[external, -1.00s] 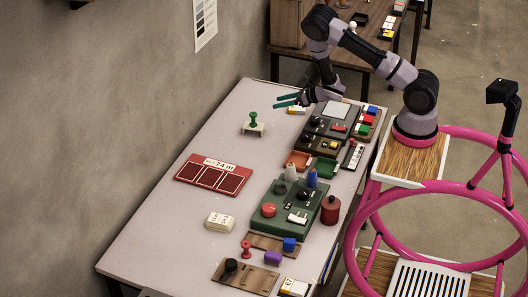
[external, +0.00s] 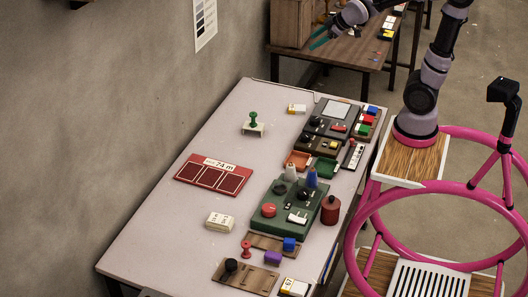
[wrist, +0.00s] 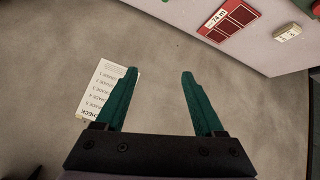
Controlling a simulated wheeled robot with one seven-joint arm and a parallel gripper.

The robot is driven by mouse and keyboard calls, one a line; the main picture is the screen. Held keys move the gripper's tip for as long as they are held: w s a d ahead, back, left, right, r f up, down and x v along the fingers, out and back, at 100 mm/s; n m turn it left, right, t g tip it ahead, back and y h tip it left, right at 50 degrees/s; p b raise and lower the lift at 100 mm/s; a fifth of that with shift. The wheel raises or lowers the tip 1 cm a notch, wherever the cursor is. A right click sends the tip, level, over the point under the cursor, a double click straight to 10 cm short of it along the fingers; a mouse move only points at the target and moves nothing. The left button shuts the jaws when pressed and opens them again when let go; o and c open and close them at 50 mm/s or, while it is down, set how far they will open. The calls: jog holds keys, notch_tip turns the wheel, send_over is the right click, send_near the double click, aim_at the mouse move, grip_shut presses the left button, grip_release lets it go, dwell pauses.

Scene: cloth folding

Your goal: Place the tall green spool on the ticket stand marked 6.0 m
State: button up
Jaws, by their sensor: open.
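A tall green spool (external: 253,117) stands upright on a small pale stand (external: 259,130) on the far left part of the table. Any mark on that stand is too small to read. My gripper (external: 319,40) is high and well away from the spool, up and to its right in the external view, beyond the table's far end. In the wrist view its green fingers (wrist: 158,76) are spread apart with nothing between them. The wrist view faces the wall, and neither spool nor stand shows there.
A red board (external: 240,190) marked with metres lies at the table's left. A white block with yellow (external: 297,109) stands near the far edge. A green panel (external: 287,217), a dark red canister (external: 330,210) and small trays crowd the right side. The left front is clear.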

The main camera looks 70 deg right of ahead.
jog(key=s+a+r+m+g+y, duration=0.1)
jog(key=s+a+m, duration=0.3)
jog(key=s, duration=0.4)
jog(key=s+a+r+m+g+y, duration=0.1)
jog(key=s+a+r+m, duration=0.2)
jog(key=s, duration=0.5)
jog(key=shift+s+a+m, duration=0.4)
